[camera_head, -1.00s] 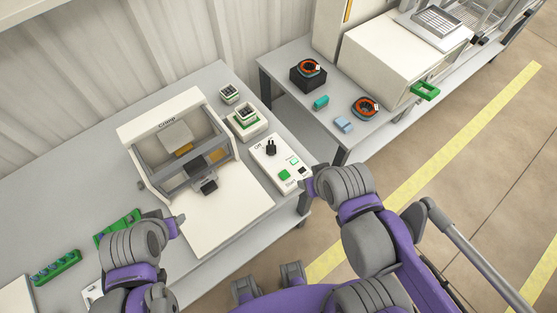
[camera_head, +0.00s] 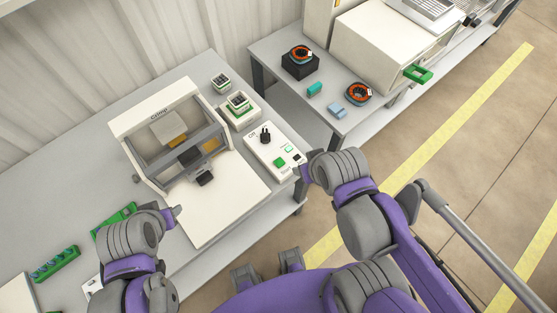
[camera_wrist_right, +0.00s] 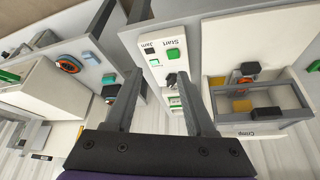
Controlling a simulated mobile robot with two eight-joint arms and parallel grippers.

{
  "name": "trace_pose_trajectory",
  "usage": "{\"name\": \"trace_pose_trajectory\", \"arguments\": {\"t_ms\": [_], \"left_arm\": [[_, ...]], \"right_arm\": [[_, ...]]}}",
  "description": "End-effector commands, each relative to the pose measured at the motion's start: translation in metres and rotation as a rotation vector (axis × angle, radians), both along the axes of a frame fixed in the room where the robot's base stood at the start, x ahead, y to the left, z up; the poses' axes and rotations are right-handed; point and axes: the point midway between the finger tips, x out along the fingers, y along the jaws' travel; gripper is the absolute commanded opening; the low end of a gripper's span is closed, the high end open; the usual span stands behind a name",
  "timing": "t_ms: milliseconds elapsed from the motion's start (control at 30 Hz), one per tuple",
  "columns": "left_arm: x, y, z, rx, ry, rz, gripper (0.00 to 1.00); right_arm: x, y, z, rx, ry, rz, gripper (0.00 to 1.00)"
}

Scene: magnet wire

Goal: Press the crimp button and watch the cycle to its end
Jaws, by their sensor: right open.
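The white control box (camera_head: 260,157) stands on the bench right of the crimp machine (camera_head: 155,118). It bears a green Start button (camera_head: 279,162), a dark Jam button, a black knob and small green-edged markings. In the right wrist view the Start button (camera_wrist_right: 173,54) and Jam button (camera_wrist_right: 150,51) show beyond my fingertips. My right gripper (camera_wrist_right: 159,75) is open and empty, near the box's front end. I see no contact with the button. The machine has a clear front with a pale block and orange part behind it. My left gripper (camera_head: 177,214) hovers by the machine's front left; its jaws are unclear.
Small green-and-white stacked parts (camera_head: 238,102) stand behind the control box. A second table (camera_head: 270,57) at the back right holds orange-ringed coils and teal and blue blocks. Green strips (camera_head: 55,264) lie at the bench's left. The machine's front plate (camera_head: 215,205) is clear.

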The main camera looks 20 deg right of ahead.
Motion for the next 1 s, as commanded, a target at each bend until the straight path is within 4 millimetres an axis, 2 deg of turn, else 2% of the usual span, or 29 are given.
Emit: {"name": "trace_pose_trajectory", "arguments": {"t_ms": [67,367,1000], "left_arm": [[0.0000,0.0000,0.0000,0.000,0.000,0.000,0.50],[0.0000,0.0000,0.0000,0.000,0.000,0.000,0.50],[0.0000,0.0000,0.0000,0.000,0.000,0.000,0.50]], "right_arm": [[0.0000,0.0000,0.0000,0.000,0.000,0.000,0.55],[0.0000,0.0000,0.0000,0.000,0.000,0.000,0.01],[0.0000,0.0000,0.0000,0.000,0.000,0.000,0.00]]}}
